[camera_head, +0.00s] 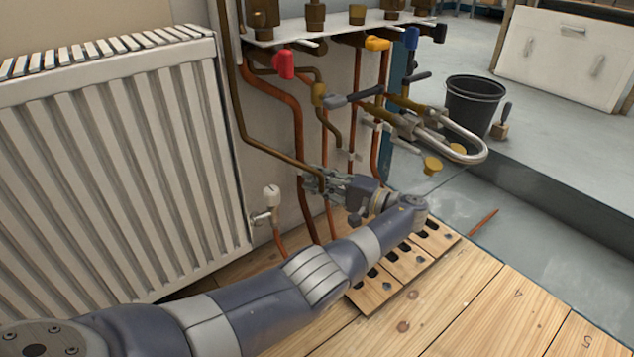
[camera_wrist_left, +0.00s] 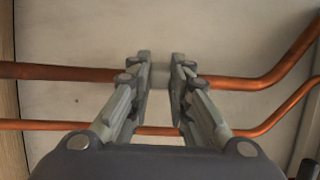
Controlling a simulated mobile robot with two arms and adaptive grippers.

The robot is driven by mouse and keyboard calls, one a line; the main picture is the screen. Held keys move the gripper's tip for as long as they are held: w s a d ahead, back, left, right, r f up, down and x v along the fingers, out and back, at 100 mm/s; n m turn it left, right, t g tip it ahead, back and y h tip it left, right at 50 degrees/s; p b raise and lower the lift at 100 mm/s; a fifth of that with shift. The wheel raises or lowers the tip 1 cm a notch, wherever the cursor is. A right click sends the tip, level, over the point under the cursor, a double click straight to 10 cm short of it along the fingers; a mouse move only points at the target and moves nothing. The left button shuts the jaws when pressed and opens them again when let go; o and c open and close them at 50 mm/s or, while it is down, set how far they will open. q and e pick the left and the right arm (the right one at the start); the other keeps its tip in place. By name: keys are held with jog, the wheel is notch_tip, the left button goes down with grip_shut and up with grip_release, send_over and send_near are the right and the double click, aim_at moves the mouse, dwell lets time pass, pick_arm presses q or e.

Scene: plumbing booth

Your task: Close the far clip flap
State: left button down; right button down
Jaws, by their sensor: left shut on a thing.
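My left gripper (camera_head: 316,183) reaches in low at the wall, by the copper pipes right of the radiator. In the left wrist view its two fingers (camera_wrist_left: 161,68) stand a small gap apart, on both sides of a small pale grey piece (camera_wrist_left: 160,76) at the upper copper pipe (camera_wrist_left: 65,72). This piece looks like a pipe clip, and the fingers are shut on it. Whether its flap is open or closed cannot be told. In the head view the gripper hides this spot. Another pale clip (camera_head: 346,155) shows on the pipes further right. My right gripper is not in view.
A white radiator (camera_head: 110,150) stands at the left, with a valve (camera_head: 268,201) beside it. Valves with red (camera_head: 285,64) and yellow (camera_head: 377,43) handles hang above. A steel loop (camera_head: 470,140) juts out at the right. A slotted wooden board (camera_head: 378,293) lies under my arm.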

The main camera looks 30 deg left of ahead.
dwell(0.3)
pick_arm(q)
jog(key=c, duration=1.5)
grip_release()
